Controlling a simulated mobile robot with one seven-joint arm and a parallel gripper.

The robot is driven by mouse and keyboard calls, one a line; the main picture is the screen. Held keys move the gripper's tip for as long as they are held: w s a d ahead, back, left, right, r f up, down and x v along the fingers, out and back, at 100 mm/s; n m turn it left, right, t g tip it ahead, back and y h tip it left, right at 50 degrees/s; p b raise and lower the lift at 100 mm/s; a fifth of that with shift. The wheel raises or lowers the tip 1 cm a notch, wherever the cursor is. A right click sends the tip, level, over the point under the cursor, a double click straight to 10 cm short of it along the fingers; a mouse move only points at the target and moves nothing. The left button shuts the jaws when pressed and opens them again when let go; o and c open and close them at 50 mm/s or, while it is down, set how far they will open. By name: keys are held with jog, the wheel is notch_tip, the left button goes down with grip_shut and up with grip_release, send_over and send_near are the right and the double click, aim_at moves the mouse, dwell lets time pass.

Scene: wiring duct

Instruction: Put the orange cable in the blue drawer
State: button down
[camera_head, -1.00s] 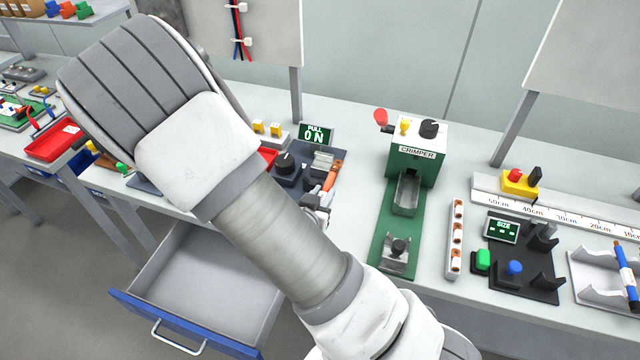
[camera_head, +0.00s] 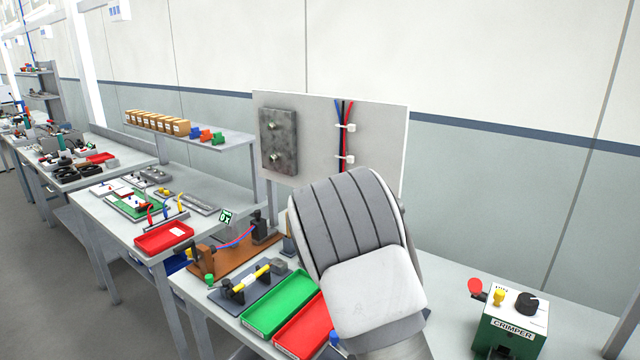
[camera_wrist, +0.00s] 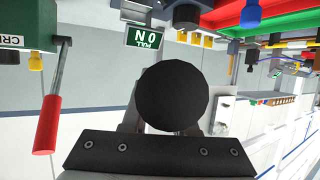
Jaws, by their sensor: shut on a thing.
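In the wrist view, my gripper (camera_wrist: 172,118) is shut on the orange cable (camera_wrist: 171,94). Only a wide round black end faces the camera; none of its orange shows, and this end hides the fingertips. The gripper and cable are out of the head view, where my forearm (camera_head: 365,250) fills the middle. The blue drawer is in neither view now; the earlier head frame shows it standing open under the table.
The crimper (camera_head: 515,322) stands right of my arm; its red lever (camera_wrist: 51,115) is close in the wrist view. A green tray (camera_head: 279,304) and red tray (camera_head: 305,332) lie left of my arm. The pull tester display (camera_wrist: 146,38) appears upside down.

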jog(key=shift+w+a+r+n+y, duration=0.15)
jog(key=shift+w+r+n+y, duration=0.1)
jog(key=shift+w+n+y, duration=0.3)
jog(key=shift+w+a+r+n+y, duration=0.1)
jog(key=shift+w+r+n+y, duration=0.2)
jog(key=shift+n+y, duration=0.4)
jog(key=shift+w+f, duration=0.1)
notch_tip(320, 180, down, 6)
jog(key=s, duration=0.1)
jog(key=shift+s+a, duration=0.25)
jog(key=shift+s, duration=0.1)
